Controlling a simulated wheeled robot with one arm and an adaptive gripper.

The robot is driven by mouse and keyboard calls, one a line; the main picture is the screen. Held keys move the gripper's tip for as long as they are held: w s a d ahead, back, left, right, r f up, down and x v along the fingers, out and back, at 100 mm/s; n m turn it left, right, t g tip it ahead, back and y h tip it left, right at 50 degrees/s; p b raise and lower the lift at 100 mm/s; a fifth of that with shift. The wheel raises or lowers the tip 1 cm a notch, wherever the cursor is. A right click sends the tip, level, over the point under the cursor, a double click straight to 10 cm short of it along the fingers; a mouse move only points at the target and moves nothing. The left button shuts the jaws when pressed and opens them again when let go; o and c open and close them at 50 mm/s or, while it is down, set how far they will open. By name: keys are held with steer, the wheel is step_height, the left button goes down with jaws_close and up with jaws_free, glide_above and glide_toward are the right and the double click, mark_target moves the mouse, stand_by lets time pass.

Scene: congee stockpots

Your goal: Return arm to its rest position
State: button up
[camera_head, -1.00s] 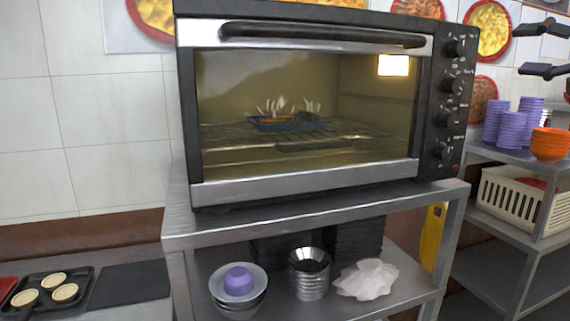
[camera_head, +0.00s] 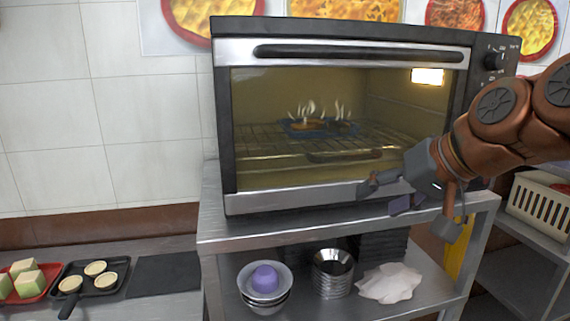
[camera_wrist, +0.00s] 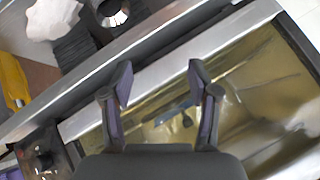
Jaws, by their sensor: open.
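My gripper (camera_head: 388,197) is at the right in the head view, in front of the lower right part of the oven. Its two fingers are spread, with nothing between them. My arm comes in from the right edge and hides part of the oven's control side. The wrist view also shows my gripper (camera_wrist: 160,78) open and empty. The oven (camera_head: 345,183) has its door shut, with its light on. Inside, a blue tray (camera_head: 305,130) with steaming food rests on the wire rack.
The oven stands on a metal shelf unit (camera_head: 225,238). Its lower shelf holds stacked bowls (camera_head: 264,298), metal cups (camera_head: 332,283) and a white cloth (camera_head: 390,283). At left are a black tray of tarts (camera_head: 110,281) and a red tray (camera_head: 30,298). A cream basket (camera_head: 540,208) is at right.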

steer(key=s+a+f+n+g+h+p, duration=0.1)
steer(key=s+a+f+g+h+p, duration=0.2)
steer(key=s+f, duration=0.8)
steer(key=s+d+f+g+h+p, duration=0.1)
steer(key=s+d+f+g, duration=0.1)
steer(key=s+f, duration=0.4)
steer(key=s+d+f+g+h+p, duration=0.1)
steer(key=s+d+f+g, duration=0.2)
steer(key=s+f, duration=0.3)
steer(key=shift+s+d+f+g, duration=0.2)
steer(key=shift+s+f+g, duration=0.25)
steer(key=shift+s, duration=0.3)
